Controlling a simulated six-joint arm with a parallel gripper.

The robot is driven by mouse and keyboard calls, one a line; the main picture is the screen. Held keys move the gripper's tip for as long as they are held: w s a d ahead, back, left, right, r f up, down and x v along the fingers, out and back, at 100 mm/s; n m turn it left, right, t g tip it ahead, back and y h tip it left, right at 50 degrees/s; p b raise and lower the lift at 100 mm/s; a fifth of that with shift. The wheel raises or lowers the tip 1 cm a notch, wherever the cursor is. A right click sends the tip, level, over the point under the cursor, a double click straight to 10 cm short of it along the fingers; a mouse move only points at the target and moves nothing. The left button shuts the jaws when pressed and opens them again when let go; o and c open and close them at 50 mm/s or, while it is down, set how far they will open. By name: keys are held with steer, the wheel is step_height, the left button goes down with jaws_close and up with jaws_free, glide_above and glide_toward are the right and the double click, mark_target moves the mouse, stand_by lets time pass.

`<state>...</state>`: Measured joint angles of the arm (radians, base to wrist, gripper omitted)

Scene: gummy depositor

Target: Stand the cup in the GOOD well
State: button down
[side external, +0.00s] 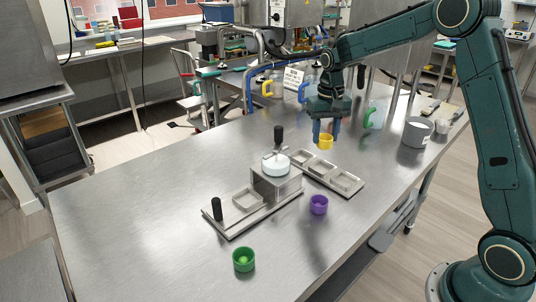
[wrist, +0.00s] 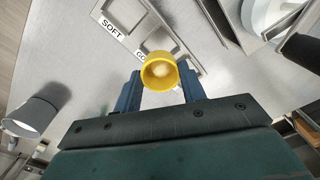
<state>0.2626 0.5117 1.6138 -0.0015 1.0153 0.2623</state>
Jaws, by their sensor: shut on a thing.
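My gripper (side external: 326,138) is shut on a yellow cup (side external: 326,143), which it holds upright above the table near the far end of the well tray (side external: 333,175). In the wrist view the yellow cup (wrist: 159,71) sits between the two fingers, with something pale inside it. The well tray (wrist: 150,22) lies beyond it, with a label reading SOFT (wrist: 112,27) and another starting GO (wrist: 141,55), partly hidden by the cup. The cup overlaps the tray edge in that view; its exact height above the tray cannot be told.
A depositor (side external: 270,185) with a black-handled top stands left of the tray. A purple cup (side external: 319,205) and a green cup (side external: 243,259) stand nearer the front. A grey container (side external: 416,132) stands at the right. The left table area is clear.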

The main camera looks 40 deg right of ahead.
steer(key=shift+f, duration=0.1)
stand_by(0.3)
steer(key=shift+f, duration=3)
steer(key=shift+f, duration=0.9)
steer(key=c, duration=0.7)
jaws_free()
steer(key=shift+c, duration=0.2)
steer(key=shift+r, duration=0.1)
step_height(320, 180, up, 14)
steer(key=shift+f, duration=0.15)
